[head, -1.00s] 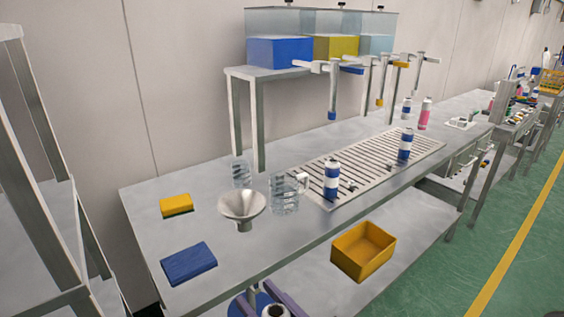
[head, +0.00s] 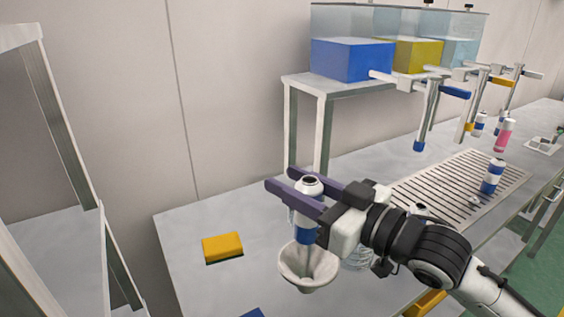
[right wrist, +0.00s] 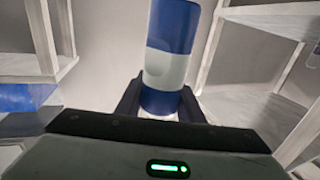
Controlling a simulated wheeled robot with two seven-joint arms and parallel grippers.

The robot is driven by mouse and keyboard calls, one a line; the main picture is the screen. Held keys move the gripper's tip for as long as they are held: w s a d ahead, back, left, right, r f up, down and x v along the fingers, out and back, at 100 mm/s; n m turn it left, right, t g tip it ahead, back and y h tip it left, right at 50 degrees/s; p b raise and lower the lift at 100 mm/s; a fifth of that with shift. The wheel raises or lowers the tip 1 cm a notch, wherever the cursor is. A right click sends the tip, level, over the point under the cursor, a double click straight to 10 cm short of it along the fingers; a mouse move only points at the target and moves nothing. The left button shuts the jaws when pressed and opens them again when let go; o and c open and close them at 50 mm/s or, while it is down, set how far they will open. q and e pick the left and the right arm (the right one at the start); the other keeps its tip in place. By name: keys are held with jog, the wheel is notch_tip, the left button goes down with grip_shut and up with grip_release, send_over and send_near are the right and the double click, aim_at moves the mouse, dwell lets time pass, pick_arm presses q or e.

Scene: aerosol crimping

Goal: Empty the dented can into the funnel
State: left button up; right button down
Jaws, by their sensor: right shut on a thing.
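My right gripper (head: 281,179) is shut on a white and blue can (head: 308,188). The can looks upright in the head view, its dark top opening upward. It is over or just in front of the pale funnel (head: 324,270) and covers part of its mouth. A thin grey streak shows between can and funnel; I cannot tell if it is liquid. In the right wrist view the can's blue and white side (right wrist: 168,65) fills the space between the fingers. My left gripper is not in view.
A yellow block (head: 222,247) lies left of the funnel, and a blue block (head: 253,313) is cut off below. A clear jug (head: 357,260) is partly hidden behind my right arm. Another blue and white can (head: 492,177) stands on the slatted grate (head: 462,170).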

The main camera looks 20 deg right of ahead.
jog(key=m+g+y, duration=0.1)
jog(key=m+g, duration=0.2)
jog(key=m, duration=1)
send_over(287, 266)
notch_tip(287, 266, down, 10)
jog(key=shift+f, duration=0.25)
notch_tip(287, 266, down, 2)
jog(key=m, duration=0.2)
jog(key=shift+f+m+y, duration=0.25)
jog(key=shift+m+y, duration=0.05)
jog(key=m, duration=0.2)
jog(key=r+m+g+y, duration=0.1)
jog(key=m, duration=0.1)
jog(key=shift+w+d, duration=0.25)
jog(key=shift+d, duration=0.05)
jog(key=m, duration=0.1)
jog(key=m+y, duration=0.1)
jog(key=m, duration=0.2)
jog(key=shift+w+d+r+m+y, duration=0.2)
jog(key=shift+d+r+m+y, duration=0.1)
jog(key=shift+d, duration=0.05)
dwell(1.9)
